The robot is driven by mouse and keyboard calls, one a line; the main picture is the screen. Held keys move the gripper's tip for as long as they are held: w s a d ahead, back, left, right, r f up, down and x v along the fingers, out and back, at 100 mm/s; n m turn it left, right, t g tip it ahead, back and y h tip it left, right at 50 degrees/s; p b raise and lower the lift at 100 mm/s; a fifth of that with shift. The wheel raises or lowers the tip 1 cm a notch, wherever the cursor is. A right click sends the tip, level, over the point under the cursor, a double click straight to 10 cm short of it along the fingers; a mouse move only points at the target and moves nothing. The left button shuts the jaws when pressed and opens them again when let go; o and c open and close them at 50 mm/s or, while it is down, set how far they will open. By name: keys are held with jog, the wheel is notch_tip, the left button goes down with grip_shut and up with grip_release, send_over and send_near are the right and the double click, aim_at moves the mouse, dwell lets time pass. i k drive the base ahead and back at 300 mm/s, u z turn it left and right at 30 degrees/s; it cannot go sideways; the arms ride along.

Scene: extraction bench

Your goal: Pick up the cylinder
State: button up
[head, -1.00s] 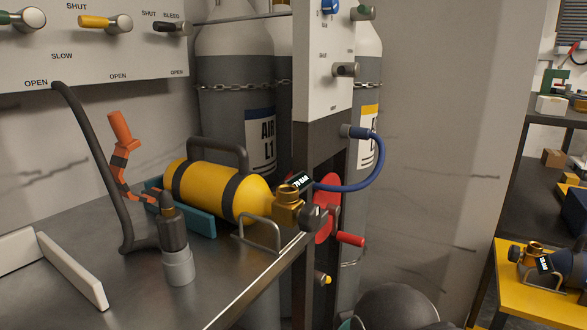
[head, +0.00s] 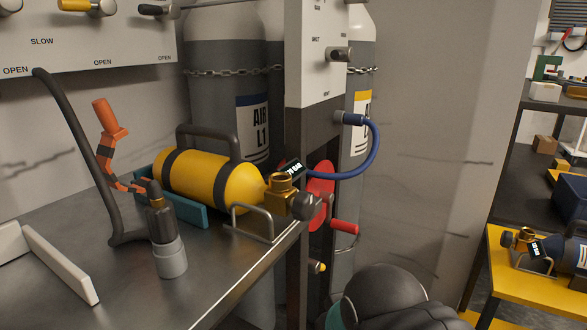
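A yellow cylinder (head: 205,178) with dark bands lies on its side on the steel bench, in a teal cradle (head: 180,211). A dark carry handle (head: 208,134) arches over it. Its brass valve (head: 281,196) points right, with a small black gauge display (head: 291,168) and a wire guard (head: 250,223). A second, dark blue cylinder (head: 565,261) with a brass valve (head: 522,240) lies on a yellow surface at the far right, cut by the frame edge. My gripper is not visible; only a dark rounded part of my arm shows at bottom centre.
A grey post with a red crank wheel (head: 320,193), red handle (head: 344,227) and blue hose (head: 374,147) stands right beside the valve. Chained tall tanks (head: 226,115) stand behind.

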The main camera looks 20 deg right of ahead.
aim_at(232, 185)
jog(key=k, duration=1.2)
jog(key=z, duration=0.6)
jog(key=i, duration=1.35)
jog(key=u, duration=0.45)
